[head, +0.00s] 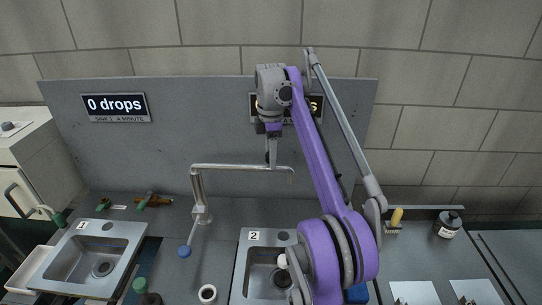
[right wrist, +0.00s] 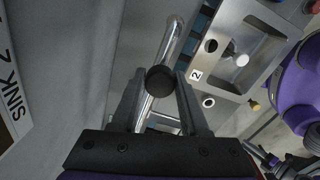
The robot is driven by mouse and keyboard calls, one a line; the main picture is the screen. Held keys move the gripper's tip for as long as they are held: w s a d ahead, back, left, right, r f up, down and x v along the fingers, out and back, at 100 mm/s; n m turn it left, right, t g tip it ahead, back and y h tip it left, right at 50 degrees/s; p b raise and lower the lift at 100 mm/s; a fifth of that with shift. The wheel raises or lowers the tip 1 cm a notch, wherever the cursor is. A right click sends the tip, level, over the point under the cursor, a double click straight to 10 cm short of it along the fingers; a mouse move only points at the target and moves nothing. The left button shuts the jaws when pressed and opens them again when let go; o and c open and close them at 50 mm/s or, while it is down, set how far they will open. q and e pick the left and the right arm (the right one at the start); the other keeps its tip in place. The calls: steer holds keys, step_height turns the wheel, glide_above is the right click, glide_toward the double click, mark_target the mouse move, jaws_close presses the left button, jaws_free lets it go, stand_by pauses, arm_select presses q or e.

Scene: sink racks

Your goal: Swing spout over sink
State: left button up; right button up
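The chrome spout (head: 235,167) rises from the counter between the two sinks and runs level to the right, its tip (head: 291,178) turned down in front of the grey panel, behind sink 2 (head: 243,270) in the head view. My right gripper (head: 270,158) is at the spout's horizontal pipe, near its outer end. In the right wrist view the pipe (right wrist: 172,42) runs between my two fingers, with a round black knob (right wrist: 160,81) between the fingertips. Whether the fingers press on the knob is unclear.
Sink 1 (head: 68,262) is at the left. A blue-ended lever (head: 184,252) points forward from the spout base. My right arm hides part of sink 2.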

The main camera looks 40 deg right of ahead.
jaws_close()
stand_by(1.1)
